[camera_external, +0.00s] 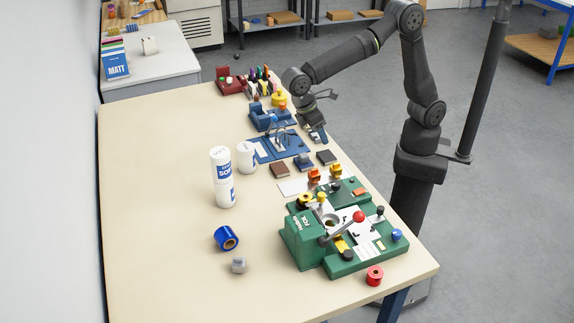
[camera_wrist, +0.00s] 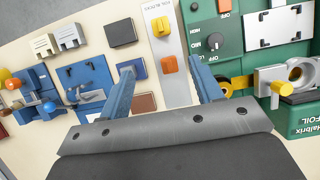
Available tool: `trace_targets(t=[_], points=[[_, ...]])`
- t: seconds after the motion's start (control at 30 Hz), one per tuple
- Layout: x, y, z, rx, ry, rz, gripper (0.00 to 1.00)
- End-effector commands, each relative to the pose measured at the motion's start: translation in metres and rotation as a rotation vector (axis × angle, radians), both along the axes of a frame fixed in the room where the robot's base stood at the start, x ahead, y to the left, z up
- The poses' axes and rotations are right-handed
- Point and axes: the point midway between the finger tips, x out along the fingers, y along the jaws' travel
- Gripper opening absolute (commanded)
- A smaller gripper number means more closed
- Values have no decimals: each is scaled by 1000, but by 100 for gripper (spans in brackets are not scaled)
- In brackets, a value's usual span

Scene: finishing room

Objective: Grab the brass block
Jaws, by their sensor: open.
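The likely brass block is a small yellow-gold block (camera_external: 336,171) on a white strip, to the right of a more orange block (camera_external: 314,175). In the wrist view the yellow-gold block (camera_wrist: 160,27) is near the top, beyond the fingertips, with the orange block (camera_wrist: 169,64) nearer and between the finger lines. My gripper (camera_external: 318,136) is open and empty above the table's right edge, farther back than both blocks. Its two blue fingers (camera_wrist: 166,78) show in the wrist view, apart from both blocks.
The green foil machine (camera_external: 303,246) with a red-knobbed lever stands close in front of the strip. Brown (camera_external: 279,170), blue (camera_external: 303,162) and black (camera_external: 326,157) pads lie behind it. A blue fixture (camera_external: 277,148) and white bottles (camera_external: 221,175) stand nearby.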

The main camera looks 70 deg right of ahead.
Motion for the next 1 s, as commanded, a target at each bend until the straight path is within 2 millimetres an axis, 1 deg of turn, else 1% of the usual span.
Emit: trace_targets(t=[0.2,0.27,0.37,0.47,0.7,0.9,1.0], points=[[-1,-1,0,7,1,13,59],[-2,-2,1,24,3,46,59],[-7,-7,2,77,12,158,59],[-14,-14,3,151,21,333,59],[-31,-33,4,316,25,815,59],[-46,-48,2,404,13,1211,59],[-51,-54,1,426,5,1366,59]])
